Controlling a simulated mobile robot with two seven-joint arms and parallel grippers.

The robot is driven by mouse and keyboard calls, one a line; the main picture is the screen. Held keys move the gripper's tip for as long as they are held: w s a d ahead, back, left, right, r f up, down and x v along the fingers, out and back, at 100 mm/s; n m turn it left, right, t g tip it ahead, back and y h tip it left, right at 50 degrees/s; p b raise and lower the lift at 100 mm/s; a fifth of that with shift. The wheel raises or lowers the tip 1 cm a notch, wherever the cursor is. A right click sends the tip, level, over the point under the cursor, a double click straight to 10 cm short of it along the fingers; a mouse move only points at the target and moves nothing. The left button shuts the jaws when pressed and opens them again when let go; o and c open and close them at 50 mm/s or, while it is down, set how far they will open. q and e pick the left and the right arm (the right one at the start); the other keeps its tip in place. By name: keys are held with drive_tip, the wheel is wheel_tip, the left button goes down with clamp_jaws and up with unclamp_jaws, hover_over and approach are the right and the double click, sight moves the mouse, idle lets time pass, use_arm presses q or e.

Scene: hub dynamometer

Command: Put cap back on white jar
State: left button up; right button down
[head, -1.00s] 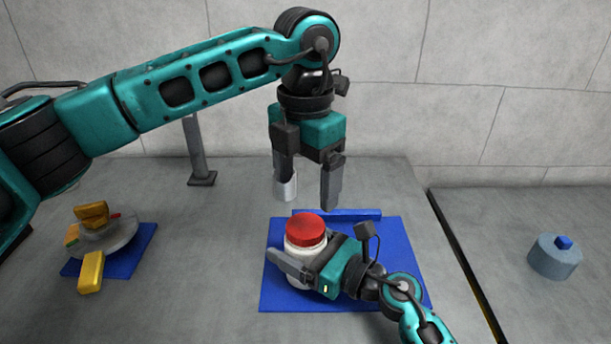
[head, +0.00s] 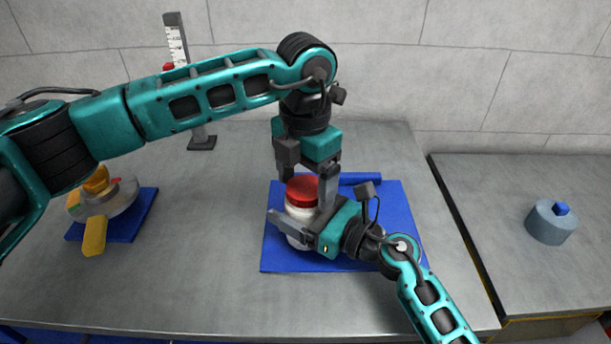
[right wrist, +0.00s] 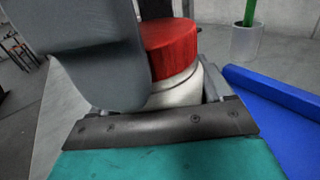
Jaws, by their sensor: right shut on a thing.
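The white jar (head: 298,217) stands upright on the blue mat (head: 385,225). The red cap (head: 302,188) sits on top of the jar; I cannot tell whether it is threaded tight. My right gripper (head: 292,226) is shut around the jar's body from the right. My left gripper (head: 307,188) points down over the cap, open, with one finger on each side of it; contact cannot be made out. In the right wrist view the cap (right wrist: 168,45) rests above the jar's white shoulder (right wrist: 178,90), partly hidden by a grey finger.
A blue bar (head: 360,179) lies along the mat's back edge. A grey cup (right wrist: 245,42) with a green stick stands behind. A disc with yellow blocks (head: 95,235) is at left, a scale post (head: 178,45) behind. A blue-grey cylinder (head: 550,225) sits on the right table, across a gap.

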use_arm(q)
drive_tip(key=c, duration=1)
drive_tip(key=o, duration=1.2)
wheel_tip(320, 180, up, 12)
drive_tip(key=shift+r, duration=0.1)
use_arm(e)
unclamp_jaws()
